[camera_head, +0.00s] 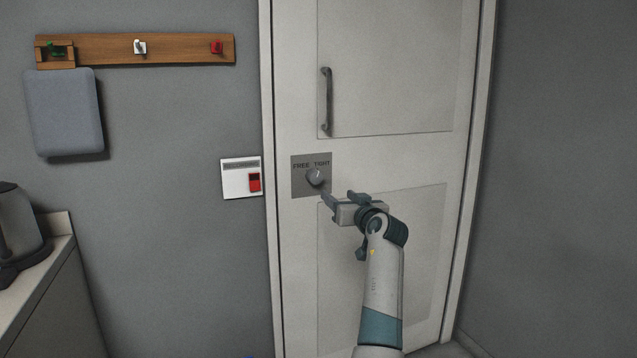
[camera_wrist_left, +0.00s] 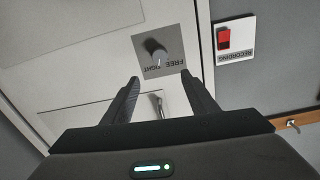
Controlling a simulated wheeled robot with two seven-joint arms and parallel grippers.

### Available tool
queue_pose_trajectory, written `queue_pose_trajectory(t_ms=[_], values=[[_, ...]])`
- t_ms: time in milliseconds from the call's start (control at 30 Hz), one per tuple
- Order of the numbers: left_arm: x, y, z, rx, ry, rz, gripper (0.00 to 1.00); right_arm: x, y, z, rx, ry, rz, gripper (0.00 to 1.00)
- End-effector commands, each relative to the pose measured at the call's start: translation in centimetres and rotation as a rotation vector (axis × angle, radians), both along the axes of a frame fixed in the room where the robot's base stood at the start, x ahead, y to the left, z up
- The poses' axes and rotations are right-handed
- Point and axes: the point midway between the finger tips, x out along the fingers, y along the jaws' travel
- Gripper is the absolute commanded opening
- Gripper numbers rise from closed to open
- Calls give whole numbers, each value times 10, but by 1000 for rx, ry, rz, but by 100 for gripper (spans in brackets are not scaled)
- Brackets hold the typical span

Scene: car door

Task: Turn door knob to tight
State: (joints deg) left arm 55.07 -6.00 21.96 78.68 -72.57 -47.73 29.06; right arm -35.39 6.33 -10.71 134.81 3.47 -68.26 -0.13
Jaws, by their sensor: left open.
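The round grey door knob (camera_head: 316,177) sits on a square grey plate (camera_head: 298,187) lettered FREE on the left and TIGHT on the right. I cannot tell for sure which word the knob points at. The left wrist view shows the knob (camera_wrist_left: 156,49) and its plate (camera_wrist_left: 178,42) upside down, with a pale mark on the knob's side facing the lettering. My left gripper (camera_head: 342,196) is open and empty, just below and right of the knob. Its fingers (camera_wrist_left: 160,79) point towards the knob, apart from it. My right gripper is out of view.
The white door (camera_head: 380,165) has a vertical handle (camera_head: 326,102) above the plate. A white switch panel (camera_head: 240,188) with a red switch is on the wall to the left. A wooden hook rack (camera_head: 180,48), a hanging grey pad (camera_head: 65,115) and a counter (camera_head: 45,270) are further left.

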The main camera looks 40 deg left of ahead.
Motion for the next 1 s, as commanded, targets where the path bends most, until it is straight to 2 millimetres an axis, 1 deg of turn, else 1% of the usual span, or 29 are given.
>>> queue_pose_trajectory(t_ms=[167,267,733,1000], values=[[4,7,0,1,2,1,53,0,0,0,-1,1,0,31],[9,14,1,2,2,1,53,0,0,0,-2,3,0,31],[45,72,1,2,2,1,53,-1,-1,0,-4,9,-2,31],[63,100,0,1,1,0,53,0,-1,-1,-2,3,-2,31]])
